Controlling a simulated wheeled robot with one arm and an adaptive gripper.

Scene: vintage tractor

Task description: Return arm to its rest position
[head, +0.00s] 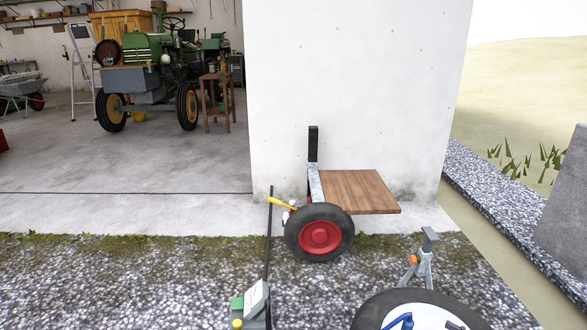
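My gripper is not in the head view, and I cannot make out any of my arm for certain. I cannot tell how the arm is posed or whether the gripper holds anything.
A small wooden-decked trailer (360,192) with a red-hubbed wheel (320,237) stands by the white wall (350,90). A grey stand (424,262), a green-and-white device (255,303) and a black-rimmed white round shape (420,312) are nearer.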

